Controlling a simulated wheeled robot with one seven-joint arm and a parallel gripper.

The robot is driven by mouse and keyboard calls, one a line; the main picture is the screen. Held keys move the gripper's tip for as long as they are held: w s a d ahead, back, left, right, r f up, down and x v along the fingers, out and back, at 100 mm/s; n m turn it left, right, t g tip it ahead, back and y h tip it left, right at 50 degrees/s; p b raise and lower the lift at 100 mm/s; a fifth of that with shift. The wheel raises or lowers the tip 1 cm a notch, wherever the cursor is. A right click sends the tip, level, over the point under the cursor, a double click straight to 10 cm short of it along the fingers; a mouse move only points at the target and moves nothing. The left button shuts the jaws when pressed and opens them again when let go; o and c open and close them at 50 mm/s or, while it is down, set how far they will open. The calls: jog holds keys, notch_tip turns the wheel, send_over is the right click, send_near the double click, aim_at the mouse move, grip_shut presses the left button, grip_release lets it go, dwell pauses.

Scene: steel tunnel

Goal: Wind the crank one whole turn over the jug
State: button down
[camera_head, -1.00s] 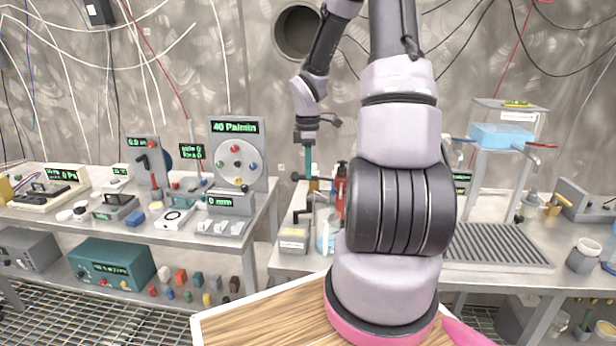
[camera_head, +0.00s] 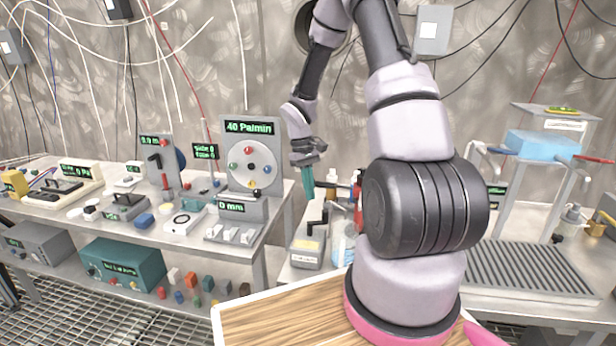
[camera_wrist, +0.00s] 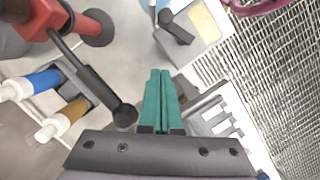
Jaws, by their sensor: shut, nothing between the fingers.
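The crank is a dark arm (camera_head: 330,184) running left from a red fitting (camera_head: 358,188) above the bench. In the wrist view it is a dark rod with a fat black grip (camera_wrist: 104,94), coming off the red fitting (camera_wrist: 95,27). A clear, bluish vessel (camera_head: 343,248), seemingly the jug, stands below it, partly behind my arm. My gripper (camera_head: 308,196) has teal fingers, shut and empty, pointing down beside the crank's left end. In the wrist view the fingers (camera_wrist: 159,75) lie right of the black grip, with a gap. Contact cannot be judged in the head view.
A grey box with a black handle (camera_head: 308,245) stands left of the vessel; it also shows in the wrist view (camera_wrist: 192,30). Blue (camera_wrist: 42,80) and amber (camera_wrist: 70,115) capped bottles lie close left of the grip. A dial panel (camera_head: 252,165) stands on the left bench.

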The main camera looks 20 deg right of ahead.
aim_at(318, 223)
jog(key=shift+s+d+f, duration=0.2)
jog(key=shift+s+f, duration=0.15)
jog(key=shift+s, duration=0.4)
jog(key=shift+s+d+f, duration=0.15)
jog(key=shift+s+f, duration=0.25)
jog(key=shift+s, duration=0.3)
jog(key=shift+s+d+f, duration=0.2)
jog(key=shift+s+f, duration=0.15)
jog(key=shift+s, duration=0.4)
jog(key=shift+s+m, duration=0.1)
jog(key=shift+m, duration=0.3)
jog(key=shift+s+d+m+y, duration=0.25)
jog(key=shift+s+m, duration=0.2)
jog(key=shift+m, duration=0.55)
jog(key=shift+s, duration=0.25)
